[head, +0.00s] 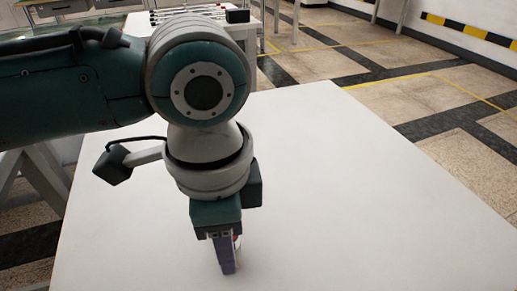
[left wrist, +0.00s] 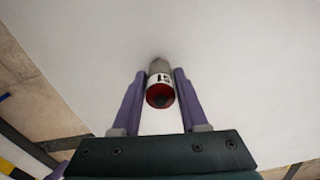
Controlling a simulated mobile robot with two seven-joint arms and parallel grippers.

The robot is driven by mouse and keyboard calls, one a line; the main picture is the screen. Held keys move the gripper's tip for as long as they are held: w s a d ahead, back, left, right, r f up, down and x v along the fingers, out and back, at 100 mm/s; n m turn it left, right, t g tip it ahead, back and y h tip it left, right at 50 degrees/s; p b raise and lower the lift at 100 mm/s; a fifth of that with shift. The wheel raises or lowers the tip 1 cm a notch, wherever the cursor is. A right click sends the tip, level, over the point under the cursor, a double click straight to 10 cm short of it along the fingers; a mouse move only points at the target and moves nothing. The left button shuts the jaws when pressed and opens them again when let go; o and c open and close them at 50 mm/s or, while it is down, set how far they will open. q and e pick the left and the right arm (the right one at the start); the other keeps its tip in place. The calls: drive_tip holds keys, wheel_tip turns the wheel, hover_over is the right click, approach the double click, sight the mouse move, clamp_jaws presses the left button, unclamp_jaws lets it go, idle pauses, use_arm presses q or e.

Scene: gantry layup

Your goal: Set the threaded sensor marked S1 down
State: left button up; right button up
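The threaded sensor S1 (left wrist: 161,77) is a short cylinder with a grey far part, a white band with a dark mark and a red near end with a dark centre. In the left wrist view it sits between the purple fingertips of my left gripper (left wrist: 161,75), with a finger against each side. In the head view my left gripper (head: 228,262) points down close over the white table (head: 360,190). Only a sliver of the sensor, red and white (head: 237,241), shows beside the finger. I cannot tell whether the sensor touches the table.
The white tabletop is bare around the gripper, with wide free room to the right. Behind it stands another bench (head: 200,17) with a dark box (head: 237,15) and several slim items. The tiled floor has dark bands and yellow lines.

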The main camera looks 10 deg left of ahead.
use_arm(q)
drive_tip(key=o, duration=0.3)
wheel_tip(320, 180, up, 12)
drive_tip(key=p, duration=0.4)
drive_tip(key=shift+r, duration=0.2)
drive_tip(key=s+d+f+n+t+h, duration=0.2)
drive_tip(key=s+d+f+n+h, duration=0.15)
drive_tip(key=s+d, duration=0.2)
drive_tip(key=s+a+n+y, duration=0.1)
drive_tip(key=s+a+n, duration=0.1)
drive_tip(key=a, duration=0.3)
drive_tip(key=s+a+f+n+t+y, duration=0.1)
drive_tip(key=s+a+n, duration=0.1)
drive_tip(key=a, duration=0.3)
drive_tip(key=s+a+f+n+y, duration=0.1)
drive_tip(key=s+a+n, duration=0.2)
drive_tip(key=a+n, duration=0.1)
drive_tip(key=shift+a+t, duration=0.3)
drive_tip(key=shift+a, duration=0.15)
